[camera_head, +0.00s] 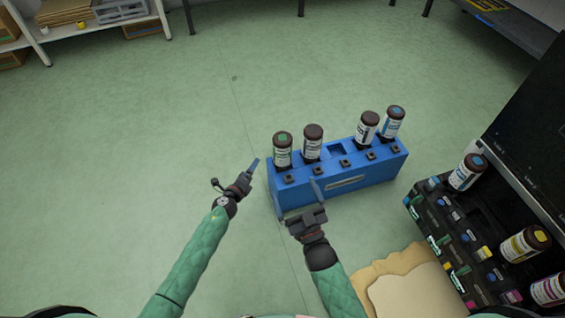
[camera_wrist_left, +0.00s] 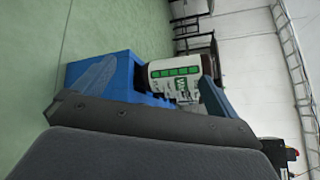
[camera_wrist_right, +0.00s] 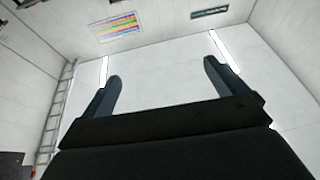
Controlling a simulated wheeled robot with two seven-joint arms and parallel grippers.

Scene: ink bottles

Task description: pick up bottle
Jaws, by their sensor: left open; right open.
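A blue rack (camera_head: 345,184) stands in the middle right of the head view with several dark-capped ink bottles and an empty slot between them. The bottle with a green cap mark (camera_head: 282,152) is at its left end; a brown-capped bottle (camera_head: 313,143) is beside it. My left gripper (camera_head: 253,168) is open just left of the rack. In the left wrist view the green-labelled bottle (camera_wrist_left: 174,78) shows between its fingers (camera_wrist_left: 150,90), not gripped. My right gripper (camera_head: 298,197) is open and empty at the rack's front left; in the right wrist view only wall and ceiling show between its fingers (camera_wrist_right: 163,80).
A black machine (camera_head: 440,235) at the right holds a blue-marked bottle (camera_head: 466,173), a yellow bottle (camera_head: 525,244) and a magenta bottle (camera_head: 549,289). A beige object (camera_head: 410,285) lies at the lower right. A shelf (camera_head: 95,28) stands at the upper left. The left floor is clear.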

